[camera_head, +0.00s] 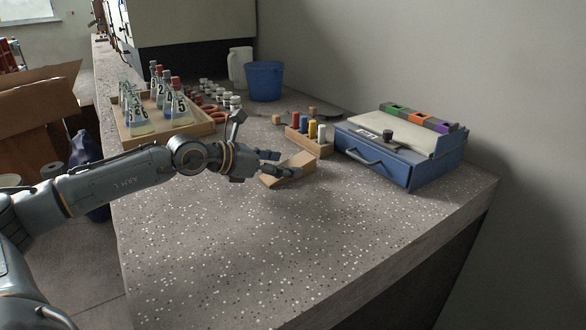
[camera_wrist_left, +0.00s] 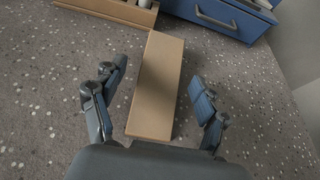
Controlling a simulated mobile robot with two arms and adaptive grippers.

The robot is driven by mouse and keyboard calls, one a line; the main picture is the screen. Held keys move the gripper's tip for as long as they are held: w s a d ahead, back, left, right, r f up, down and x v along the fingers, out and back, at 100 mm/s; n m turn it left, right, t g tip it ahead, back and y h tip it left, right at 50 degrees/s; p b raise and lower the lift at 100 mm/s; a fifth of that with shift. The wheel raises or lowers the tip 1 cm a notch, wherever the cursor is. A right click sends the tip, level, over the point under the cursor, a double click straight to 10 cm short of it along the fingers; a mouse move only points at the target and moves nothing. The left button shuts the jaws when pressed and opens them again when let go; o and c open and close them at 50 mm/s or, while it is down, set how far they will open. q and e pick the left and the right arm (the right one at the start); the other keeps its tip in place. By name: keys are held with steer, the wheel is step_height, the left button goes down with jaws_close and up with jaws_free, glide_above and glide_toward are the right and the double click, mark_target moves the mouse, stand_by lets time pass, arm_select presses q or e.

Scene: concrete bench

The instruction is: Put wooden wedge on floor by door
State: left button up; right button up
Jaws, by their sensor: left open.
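The wooden wedge (camera_head: 291,170) lies on the speckled bench, in front of the rack of coloured pegs. In the left wrist view the wedge (camera_wrist_left: 157,88) is a plain tan block, its near end between the fingers. My left gripper (camera_head: 279,172) is open around the wedge's near part. In the left wrist view the left gripper (camera_wrist_left: 150,92) has one finger on each side, with a gap between each finger and the wedge. My right gripper is in neither view. No door can be made out, and the floor by it is not identifiable.
A blue case (camera_head: 377,163) with a handle and the wooden peg rack (camera_head: 318,146) stand just beyond the wedge. A wooden tray (camera_head: 190,131) of flasks is at the left, a blue bucket (camera_head: 264,81) behind. The front of the bench (camera_head: 240,255) is clear.

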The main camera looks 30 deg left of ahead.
mark_target(298, 160)
arm_select(q)
steer(key=shift+r+b+x, duration=0.2)
steer(key=shift+x, duration=1.35)
steer(key=shift+r+b+x, duration=0.15)
steer(key=shift+b+x, duration=0.05)
steer(key=shift+x, duration=1.3)
steer(key=shift+w+d, duration=0.1)
steer(key=shift+c, duration=0.4)
steer(key=c, duration=1.3)
steer(key=shift+r, duration=0.15)
